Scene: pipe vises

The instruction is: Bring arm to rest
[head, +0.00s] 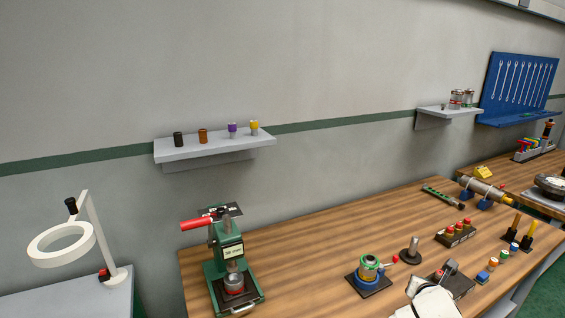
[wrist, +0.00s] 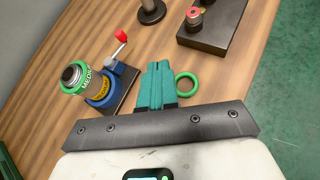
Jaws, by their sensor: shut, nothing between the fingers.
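My gripper (wrist: 155,86) shows in the wrist view with its teal fingers closed together and nothing between them. It hangs above the wooden bench (wrist: 70,108), near the bench's right edge. In the head view, my white arm end (head: 430,302) is at the bottom right, over the front of the bench (head: 320,235); the fingers cannot be made out there. A green ring (wrist: 186,83) is just right of the fingertips in the wrist view; I cannot tell what it belongs to.
A can with a green band in a blue vise (wrist: 104,86) stands left of my gripper; the vise also shows in the head view (head: 369,277). A black block (wrist: 212,28) is ahead. A green press (head: 232,265) stands at the bench's left. Wall shelf (head: 215,147) holds small parts.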

